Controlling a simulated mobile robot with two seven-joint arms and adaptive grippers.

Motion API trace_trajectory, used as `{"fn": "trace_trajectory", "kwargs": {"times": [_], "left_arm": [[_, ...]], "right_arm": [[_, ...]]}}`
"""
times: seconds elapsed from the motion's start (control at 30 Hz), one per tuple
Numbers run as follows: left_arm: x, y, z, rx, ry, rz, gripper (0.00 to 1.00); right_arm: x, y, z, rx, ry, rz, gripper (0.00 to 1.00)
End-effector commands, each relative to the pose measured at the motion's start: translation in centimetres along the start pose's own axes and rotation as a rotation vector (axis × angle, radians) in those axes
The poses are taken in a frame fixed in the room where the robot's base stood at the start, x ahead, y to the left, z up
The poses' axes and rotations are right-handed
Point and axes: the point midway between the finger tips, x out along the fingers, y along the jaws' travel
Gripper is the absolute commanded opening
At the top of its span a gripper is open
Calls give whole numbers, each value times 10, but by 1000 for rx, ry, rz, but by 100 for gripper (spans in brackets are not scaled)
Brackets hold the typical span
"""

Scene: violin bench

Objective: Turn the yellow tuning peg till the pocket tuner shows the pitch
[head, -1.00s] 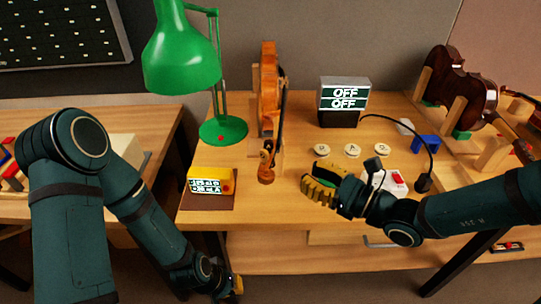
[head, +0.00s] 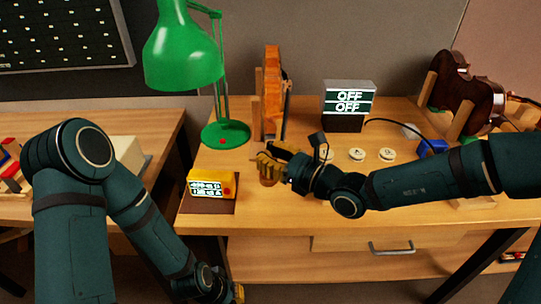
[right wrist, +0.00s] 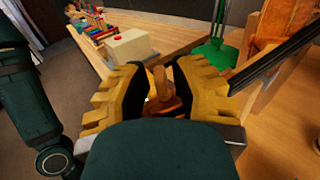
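The violin (head: 272,90) stands upright in a wooden holder on the bench, its neck end toward me. My right gripper (head: 268,168) is at the violin's pegbox end and hides most of it in the head view. In the right wrist view its two yellow fingers (right wrist: 163,92) are apart, with the brown scroll and peg part (right wrist: 163,88) between them; I cannot tell whether they touch it or which peg is yellow. The yellow pocket tuner (head: 211,183) is lit, its text too small to read. My left gripper (head: 238,292) hangs low before the bench, partly cut off.
A green lamp (head: 225,132) stands left of the violin. A display box (head: 348,106) reads OFF twice. Round white discs (head: 357,154) lie right of my right gripper. A dark violin (head: 468,100) rests at the far right. The bench's front middle (head: 290,215) is clear.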

Motion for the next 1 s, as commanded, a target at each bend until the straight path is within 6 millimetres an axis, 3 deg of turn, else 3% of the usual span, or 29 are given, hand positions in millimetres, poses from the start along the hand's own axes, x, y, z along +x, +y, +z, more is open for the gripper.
{"fn": "trace_trajectory", "kwargs": {"times": [0.1,0.17,1.0], "left_arm": [[0,0,0,0,0,0,0],[0,0,0,0,0,0,0],[-2,1,0,0,-1,0,0]], "right_arm": [[0,0,1,-1,-2,0,20],[0,0,1,-1,-2,0,0],[0,2,0,2,-1,-123,0]]}}
